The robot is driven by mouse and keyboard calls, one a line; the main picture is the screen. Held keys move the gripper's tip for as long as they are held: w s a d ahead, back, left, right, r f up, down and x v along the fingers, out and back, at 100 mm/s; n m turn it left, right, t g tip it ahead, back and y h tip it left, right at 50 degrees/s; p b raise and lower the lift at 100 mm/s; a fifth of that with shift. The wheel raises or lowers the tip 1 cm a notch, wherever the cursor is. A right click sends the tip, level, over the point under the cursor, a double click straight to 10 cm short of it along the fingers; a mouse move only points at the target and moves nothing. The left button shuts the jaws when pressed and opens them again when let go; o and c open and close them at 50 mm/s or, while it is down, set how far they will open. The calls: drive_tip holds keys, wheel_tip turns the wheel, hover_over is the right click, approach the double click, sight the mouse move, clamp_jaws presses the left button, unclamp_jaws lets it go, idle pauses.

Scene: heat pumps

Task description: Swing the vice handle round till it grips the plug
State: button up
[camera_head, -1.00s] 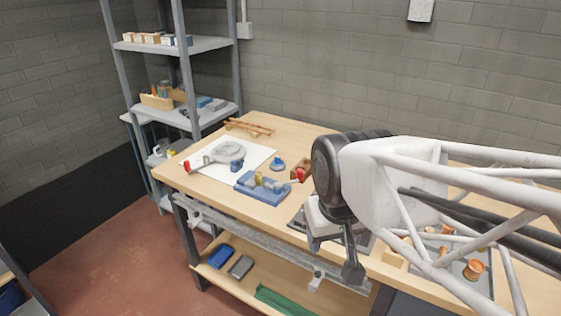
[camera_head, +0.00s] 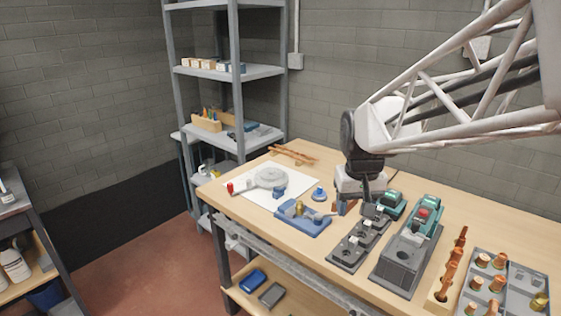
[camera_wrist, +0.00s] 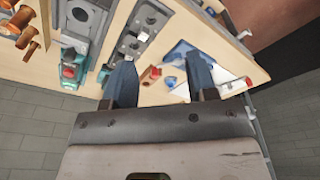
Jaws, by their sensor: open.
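The blue vice (camera_head: 305,221) sits on the workbench near its front edge, left of my gripper. A brass-coloured plug (camera_head: 298,207) stands upright at the vice; I cannot tell whether the jaws touch it. My gripper (camera_wrist: 160,75) is open and empty, above the bench. It also shows in the head view (camera_head: 367,197).
A white sheet (camera_head: 297,184) with a round grey part lies left of the vice. A small blue part (camera_head: 319,194) stands behind it. A dark socketed block (camera_head: 345,250) and a grey-green unit (camera_head: 403,262) stand to the right. A copper piece (camera_head: 292,155) lies at the back.

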drive_tip(key=shift+g, duration=0.8)
drive_tip(key=w+d+f, duration=0.2)
drive_tip(key=w+f, duration=0.1)
drive_tip(key=w, duration=0.5)
drive_tip(key=w+d+f, duration=0.2)
drive_tip(key=w+f, duration=0.2)
drive_tip(key=w, duration=0.5)
drive_tip(key=w+d+f, duration=0.2)
drive_tip(key=w+f, duration=0.2)
drive_tip(key=w, duration=0.4)
drive_tip(key=shift+w+d, duration=0.3)
drive_tip(key=shift+w, duration=0.1)
drive_tip(key=shift+f, duration=0.1)
drive_tip(key=shift+f, duration=3.85)
clamp_jaws()
